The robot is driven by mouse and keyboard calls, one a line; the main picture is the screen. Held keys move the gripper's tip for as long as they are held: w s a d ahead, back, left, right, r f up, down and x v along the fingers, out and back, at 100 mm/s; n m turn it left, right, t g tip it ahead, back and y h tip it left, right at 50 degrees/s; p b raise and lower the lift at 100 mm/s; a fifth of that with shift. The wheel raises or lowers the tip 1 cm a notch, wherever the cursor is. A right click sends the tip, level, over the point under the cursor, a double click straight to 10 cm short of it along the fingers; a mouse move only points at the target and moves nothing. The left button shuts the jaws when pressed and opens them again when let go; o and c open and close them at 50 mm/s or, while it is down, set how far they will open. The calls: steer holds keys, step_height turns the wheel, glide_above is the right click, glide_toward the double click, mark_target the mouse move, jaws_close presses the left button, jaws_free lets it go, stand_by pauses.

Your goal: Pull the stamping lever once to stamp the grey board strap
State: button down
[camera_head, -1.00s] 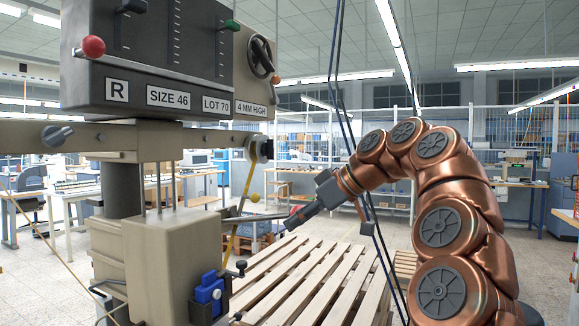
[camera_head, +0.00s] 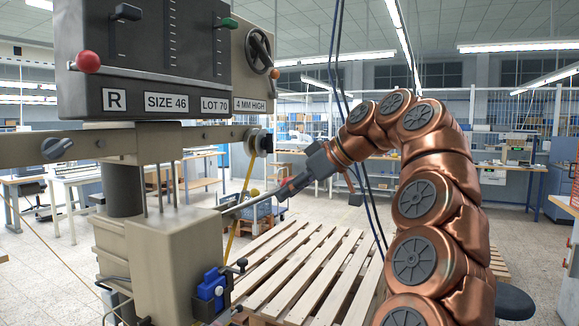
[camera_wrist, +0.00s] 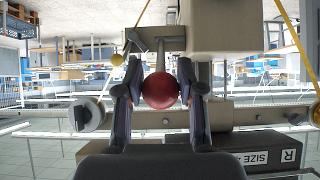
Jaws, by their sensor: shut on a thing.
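The stamping lever (camera_head: 243,206) is a thin metal rod coming out of the beige machine body (camera_head: 172,262) and slanting up to the right. In the wrist view its rod (camera_wrist: 160,56) ends in a red ball knob (camera_wrist: 160,91). My gripper (camera_wrist: 161,84) is shut on that knob, one dark finger pressed on each side. In the head view my gripper (camera_head: 287,190) reaches the lever's end from the right and hides most of the knob. I cannot make out the grey board strap in either view.
The dark control head (camera_head: 150,65), with another red knob (camera_head: 88,62) and labels, stands above the machine body. A blue clamp (camera_head: 212,291) sits low on its side. A slatted wooden pallet (camera_head: 300,275) lies on the floor to the right. Dark cables (camera_head: 340,100) hang near my arm.

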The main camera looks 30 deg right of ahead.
steer(key=shift+w+a+r+p, duration=0.2)
steer(key=shift+w+r+p, duration=0.15)
steer(key=shift+r+p, duration=0.3)
steer(key=shift+w+a+r+p, duration=0.3)
steer(key=shift+r+p, duration=0.1)
steer(key=shift+r, duration=0.35)
steer(key=shift+w+a+r+p, duration=0.15)
steer(key=shift+w+r+p, duration=0.2)
steer(key=shift+r+p, duration=0.3)
steer(key=c, duration=1)
jaws_free()
steer(key=o, duration=0.4)
steer(key=shift+f, duration=0.1)
steer(key=shift+c, duration=0.2)
steer(key=shift+d, duration=0.1)
steer(key=shift+s+d+r, duration=0.15)
steer(key=shift+s+r, duration=0.1)
steer(key=shift+r, duration=0.05)
steer(key=s+d, duration=0.6)
steer(key=s, duration=0.4)
steer(key=shift+s+d+r, duration=0.1)
steer(key=shift+s+d, duration=0.05)
steer(key=shift+s, duration=0.15)
